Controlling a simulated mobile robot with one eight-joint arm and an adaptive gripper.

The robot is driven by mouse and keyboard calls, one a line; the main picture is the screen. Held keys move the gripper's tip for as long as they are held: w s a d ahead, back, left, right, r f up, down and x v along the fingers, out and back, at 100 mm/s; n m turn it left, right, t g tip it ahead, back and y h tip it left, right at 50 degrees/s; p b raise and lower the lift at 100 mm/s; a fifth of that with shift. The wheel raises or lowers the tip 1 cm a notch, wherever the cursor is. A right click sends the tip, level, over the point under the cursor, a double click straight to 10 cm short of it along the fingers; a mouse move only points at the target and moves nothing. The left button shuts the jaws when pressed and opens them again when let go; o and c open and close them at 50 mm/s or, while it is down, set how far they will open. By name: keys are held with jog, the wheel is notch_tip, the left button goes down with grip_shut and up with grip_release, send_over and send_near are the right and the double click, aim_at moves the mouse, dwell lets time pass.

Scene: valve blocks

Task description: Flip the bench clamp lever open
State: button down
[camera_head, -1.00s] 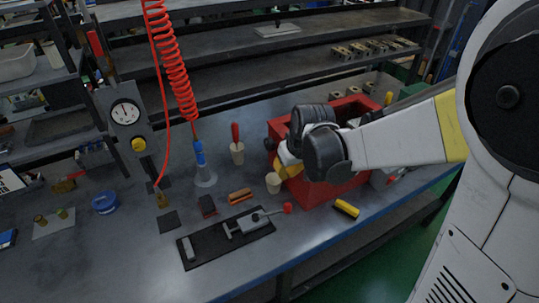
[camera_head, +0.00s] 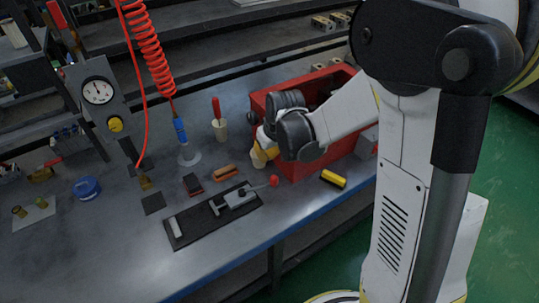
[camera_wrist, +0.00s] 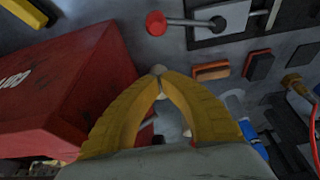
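The bench clamp (camera_head: 237,197) sits on a black plate (camera_head: 187,238) near the bench's front. Its lever (camera_head: 258,187) reaches right and ends in a red knob (camera_head: 273,180). In the wrist view the red knob (camera_wrist: 156,23), lever (camera_wrist: 190,22) and part of the clamp body (camera_wrist: 222,18) show at the top. My gripper (camera_head: 258,162) is beside the red crate, behind and a little left of the knob, apart from it. In the wrist view my gripper's yellow fingers (camera_wrist: 158,73) meet at pale tips, shut, with nothing seen held. The knob lies beyond the fingertips.
The red crate (camera_head: 308,168) stands close on my gripper's right. A yellow-and-black item (camera_head: 333,179) lies right of the knob. An orange block (camera_head: 225,172) and a dark red block (camera_head: 193,185) lie behind the clamp. A red-handled tool (camera_head: 216,107) stands in a pale cup (camera_head: 220,130).

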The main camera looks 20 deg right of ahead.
jog(key=b+x, duration=0.1)
jog(key=x, duration=0.3)
jog(key=shift+f, duration=0.1)
jog(key=s, duration=0.1)
jog(key=s+b, duration=0.1)
jog(key=s, duration=0.1)
jog(key=shift+s+d, duration=0.15)
jog(key=shift+d, duration=0.25)
jog(key=shift+s, duration=0.35)
jog(key=shift+s, duration=0.1)
